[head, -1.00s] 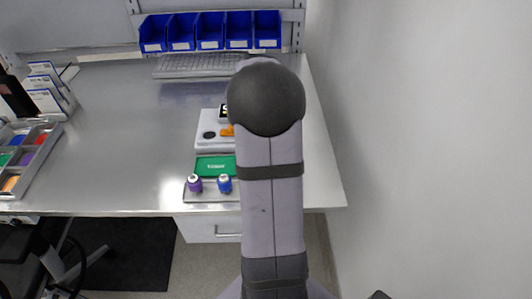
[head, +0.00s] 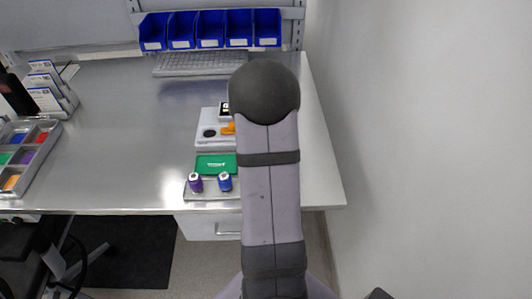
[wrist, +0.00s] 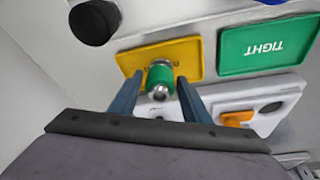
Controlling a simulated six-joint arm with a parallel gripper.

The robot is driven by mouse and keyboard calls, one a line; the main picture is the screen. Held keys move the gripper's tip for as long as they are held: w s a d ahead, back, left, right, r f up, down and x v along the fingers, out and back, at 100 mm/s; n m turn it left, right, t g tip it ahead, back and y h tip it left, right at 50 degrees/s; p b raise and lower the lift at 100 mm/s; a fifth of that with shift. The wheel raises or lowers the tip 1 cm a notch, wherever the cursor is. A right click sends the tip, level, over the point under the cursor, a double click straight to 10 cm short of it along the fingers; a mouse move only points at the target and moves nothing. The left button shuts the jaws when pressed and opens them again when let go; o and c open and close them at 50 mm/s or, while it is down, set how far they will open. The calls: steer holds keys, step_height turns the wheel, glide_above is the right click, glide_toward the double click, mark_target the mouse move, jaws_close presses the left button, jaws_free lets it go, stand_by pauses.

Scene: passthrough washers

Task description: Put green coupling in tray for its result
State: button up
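The green coupling (wrist: 160,78), with silver ends, is at the yellow tray (wrist: 190,52) in the wrist view, one silver end toward the camera. My gripper (wrist: 160,77) has its two fingers apart, one on each side of the coupling, with a small gap showing at each side. The yellow tray's lettering is mostly hidden behind the coupling. A green tray (wrist: 265,46) marked TIGHT lies beside it; it also shows in the head view (head: 215,164). In the head view my arm hides the gripper, the green coupling and the yellow tray.
A purple coupling (head: 195,183) and a blue coupling (head: 224,182) stand in front of the green tray. A pale device (head: 209,140) with an orange lever (wrist: 236,118) is behind the trays. A sorting box (head: 30,155) sits far left; the middle bench is clear. A wall rises at right.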

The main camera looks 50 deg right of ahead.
steer(key=shift+o, duration=0.2)
steer(key=shift+r, duration=0.2)
steer(key=shift+a+r, duration=0.1)
steer(key=shift+r, duration=0.4)
steer(key=b+v, duration=0.1)
steer(key=v, duration=1)
steer(key=shift+b, duration=0.4)
steer(key=a+f+n+y, duration=0.1)
steer(key=a+f+n, duration=0.25)
steer(key=a, duration=0.55)
steer(key=a+f+n+y, duration=0.15)
steer(key=a+n, duration=0.25)
steer(key=a, duration=0.6)
steer(key=s+a+f+n+g, duration=0.1)
steer(key=s+a+f+n, duration=0.4)
steer(key=s+a, duration=0.4)
steer(key=shift+a+f+n+y, duration=0.2)
steer(key=shift+a+n+y, duration=0.2)
steer(key=shift+a, duration=0.45)
